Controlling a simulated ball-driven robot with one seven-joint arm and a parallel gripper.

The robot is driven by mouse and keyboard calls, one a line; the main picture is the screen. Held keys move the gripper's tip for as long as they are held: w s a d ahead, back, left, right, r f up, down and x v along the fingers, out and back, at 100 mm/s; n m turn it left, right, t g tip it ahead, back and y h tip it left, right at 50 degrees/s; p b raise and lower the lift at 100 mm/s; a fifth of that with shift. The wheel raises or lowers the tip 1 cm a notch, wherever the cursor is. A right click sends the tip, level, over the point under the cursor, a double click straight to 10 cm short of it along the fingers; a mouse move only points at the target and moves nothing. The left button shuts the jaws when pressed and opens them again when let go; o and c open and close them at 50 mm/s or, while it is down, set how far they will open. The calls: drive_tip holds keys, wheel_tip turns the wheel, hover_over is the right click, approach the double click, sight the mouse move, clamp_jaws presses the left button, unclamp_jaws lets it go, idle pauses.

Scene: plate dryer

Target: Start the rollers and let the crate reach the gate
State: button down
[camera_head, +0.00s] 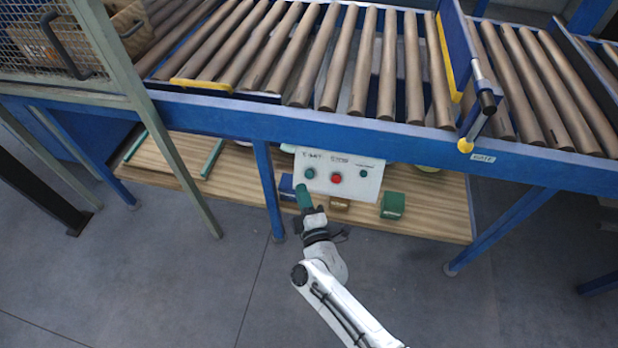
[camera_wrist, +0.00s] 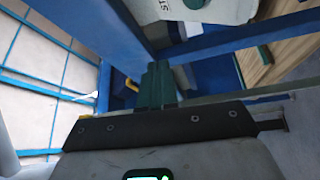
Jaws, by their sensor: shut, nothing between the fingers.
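A white control panel (camera_head: 340,187) hangs under the blue conveyor frame. It carries a green button (camera_head: 310,173) at left, a red button (camera_head: 336,179) and a smaller green one (camera_head: 362,173). My gripper (camera_head: 303,190) is shut and empty, its green fingertips just below the left green button; I cannot tell if they touch the panel. In the wrist view the shut fingers (camera_wrist: 157,75) point below the panel (camera_wrist: 215,12), whose green button (camera_wrist: 193,3) shows at the top edge. A brown crate (camera_head: 50,55) sits behind mesh at upper left. The gate (camera_head: 457,45) is a blue plate standing across the rollers (camera_head: 330,60).
The gate's black handle (camera_head: 487,103) and yellow knob (camera_head: 465,145) stick out at the front, by a GATE label (camera_head: 483,158). A wooden shelf (camera_head: 440,215) below holds a green box (camera_head: 392,205) and other items. Blue legs (camera_head: 268,190) flank my arm. The grey floor is clear.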

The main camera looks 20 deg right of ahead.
sight(309, 174)
drive_tip(key=shift+w+d+f+b, duration=0.6)
drive_tip(key=shift+w+b, duration=0.2)
drive_tip(key=shift+b, duration=0.1)
drive_tip(key=shift+w+d+f+b, duration=0.55)
drive_tip(key=shift+w+b, duration=0.3)
drive_tip(key=shift+b, duration=0.05)
drive_tip(key=shift+w+d+f+b, duration=0.6)
drive_tip(key=shift+w+b, duration=0.2)
drive_tip(key=shift+b, duration=0.1)
drive_tip(key=shift+w+d, duration=0.1)
drive_tip(key=shift+w+d+f, duration=0.1)
drive_tip(key=shift+w+f, duration=0.05)
